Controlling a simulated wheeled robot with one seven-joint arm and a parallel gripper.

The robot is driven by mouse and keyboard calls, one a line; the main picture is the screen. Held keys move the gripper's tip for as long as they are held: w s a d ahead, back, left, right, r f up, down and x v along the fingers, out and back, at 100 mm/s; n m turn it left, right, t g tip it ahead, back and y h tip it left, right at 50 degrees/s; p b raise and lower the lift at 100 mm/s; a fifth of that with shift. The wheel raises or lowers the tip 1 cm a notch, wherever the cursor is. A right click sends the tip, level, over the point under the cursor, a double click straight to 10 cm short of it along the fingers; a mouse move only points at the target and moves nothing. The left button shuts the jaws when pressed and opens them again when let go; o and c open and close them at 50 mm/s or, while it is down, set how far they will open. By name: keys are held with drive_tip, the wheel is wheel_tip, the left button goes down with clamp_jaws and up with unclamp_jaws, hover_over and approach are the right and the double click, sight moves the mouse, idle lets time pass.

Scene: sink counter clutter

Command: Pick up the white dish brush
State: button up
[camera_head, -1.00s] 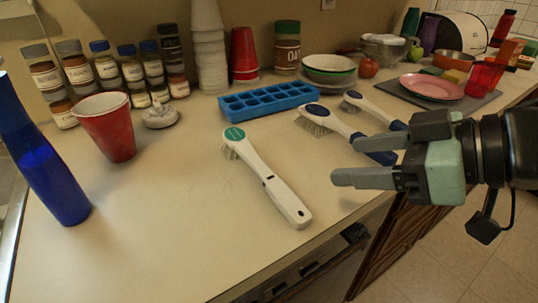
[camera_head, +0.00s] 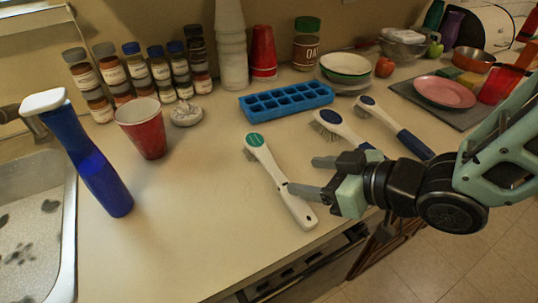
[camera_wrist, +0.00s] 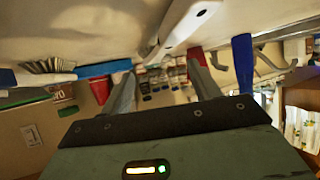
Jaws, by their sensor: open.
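The white dish brush (camera_head: 279,176) lies on the counter (camera_head: 190,220), its green-topped head toward the back and its handle end toward the front edge. My gripper (camera_head: 308,177) is open, its two fingers pointing left. In the head view, the near finger overlaps the brush's handle and the far finger is to its right; I cannot tell whether they touch. In the wrist view, the white handle (camera_wrist: 182,28) shows at the top, beyond the spread fingers (camera_wrist: 165,85).
Two blue-and-white brushes, one with its head here (camera_head: 328,122) and one further right (camera_head: 385,121), lie right of the white brush. A blue ice tray (camera_head: 287,100) lies behind. A red cup (camera_head: 146,132), blue bottle (camera_head: 100,178) and sink (camera_head: 30,220) are left. The counter's left middle is clear.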

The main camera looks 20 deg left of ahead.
sight(280, 173)
drive_tip(key=shift+x, duration=1.25)
drive_tip(key=shift+p+x, duration=0.7)
drive_tip(key=shift+x, duration=1.9)
drive_tip(key=shift+s, duration=0.1)
drive_tip(key=c, duration=1.3)
